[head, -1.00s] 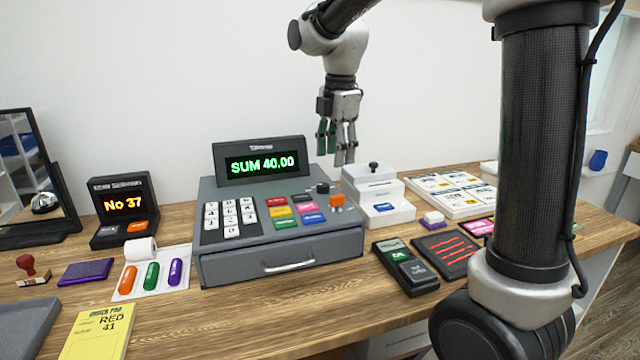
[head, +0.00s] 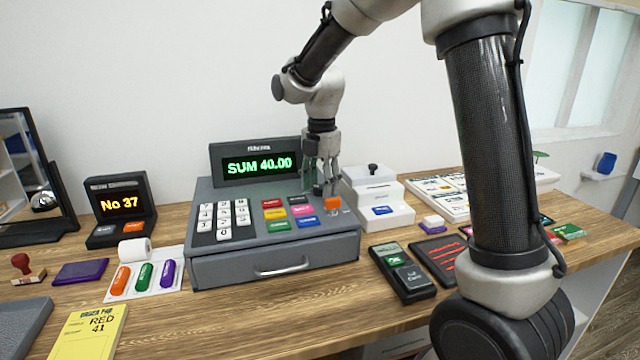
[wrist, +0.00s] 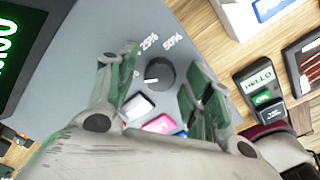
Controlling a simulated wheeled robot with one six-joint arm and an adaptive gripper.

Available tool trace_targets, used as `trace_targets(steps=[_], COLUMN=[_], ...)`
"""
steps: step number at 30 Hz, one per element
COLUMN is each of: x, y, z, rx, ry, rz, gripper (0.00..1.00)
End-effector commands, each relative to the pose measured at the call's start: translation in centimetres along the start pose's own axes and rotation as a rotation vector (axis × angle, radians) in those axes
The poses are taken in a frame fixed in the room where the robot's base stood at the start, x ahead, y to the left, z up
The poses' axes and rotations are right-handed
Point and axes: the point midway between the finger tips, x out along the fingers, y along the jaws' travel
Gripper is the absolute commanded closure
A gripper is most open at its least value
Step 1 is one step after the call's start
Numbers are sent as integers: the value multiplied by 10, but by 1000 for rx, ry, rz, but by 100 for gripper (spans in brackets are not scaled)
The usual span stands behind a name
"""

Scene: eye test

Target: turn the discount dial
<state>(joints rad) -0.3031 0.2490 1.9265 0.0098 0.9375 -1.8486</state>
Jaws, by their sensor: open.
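The discount dial (wrist: 159,72) is a dark round knob on the grey cash register (head: 202,262). In the wrist view it shows between my two fingers, with "25%" and "50%" printed beside it. A short white mark on the knob points toward the left. My gripper (head: 320,188) is open and points down over the register's right side. It also shows in the wrist view (wrist: 160,88), with one green-padded finger on each side of the dial. No contact is visible. In the head view the fingers mostly hide the dial. The register display (head: 257,166) reads "SUM 40.00".
An orange button (head: 332,203) and coloured keys (head: 302,210) lie close to the fingers. A white stepped box (head: 378,205) stands right of the register, with a card reader (head: 402,275) in front. The wooden counter's front middle is clear.

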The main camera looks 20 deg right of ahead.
Motion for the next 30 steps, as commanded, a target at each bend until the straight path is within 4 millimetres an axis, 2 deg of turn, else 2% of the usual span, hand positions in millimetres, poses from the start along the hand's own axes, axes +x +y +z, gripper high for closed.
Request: trace_targets(steps=[2,9,20,30], x=[0,0,-1,-1], y=[0,0,0,0], z=[0,0,0,0], rx=[0,0,35,251], ry=[0,0,-1,-8], rz=[0,0,0,0], gripper=[51,94,96,96])
